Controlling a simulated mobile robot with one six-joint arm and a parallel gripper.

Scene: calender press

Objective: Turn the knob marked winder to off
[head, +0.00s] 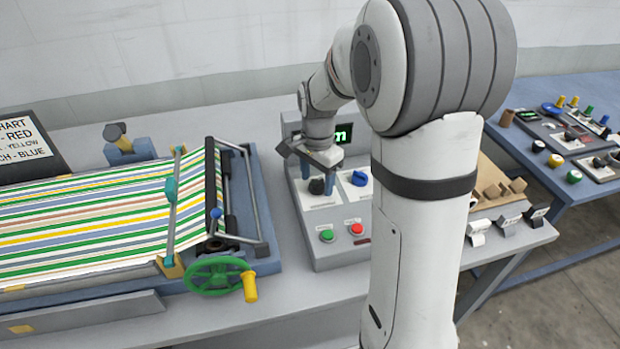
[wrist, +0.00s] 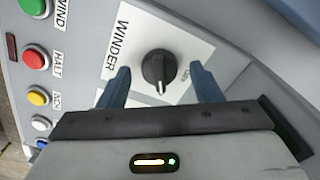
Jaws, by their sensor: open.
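The black winder knob (wrist: 159,68) sits on a white plate marked WINDER (wrist: 122,40) in the wrist view. Its white pointer line points toward the bottom of that picture. My gripper (wrist: 163,80) is open, with one blue finger on each side of the knob and a gap showing on both sides. In the head view the knob (head: 317,186) is on the grey control box (head: 340,258), with my gripper (head: 325,184) right over it. The position marks on the plate are mostly hidden or too small to read.
A blue knob (head: 358,178) is just right of the winder knob. Green (head: 327,236) and red (head: 357,229) buttons sit in front. A striped roller machine (head: 90,215) with a green handwheel (head: 218,275) stands left. Several small blocks and tags lie right of the box.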

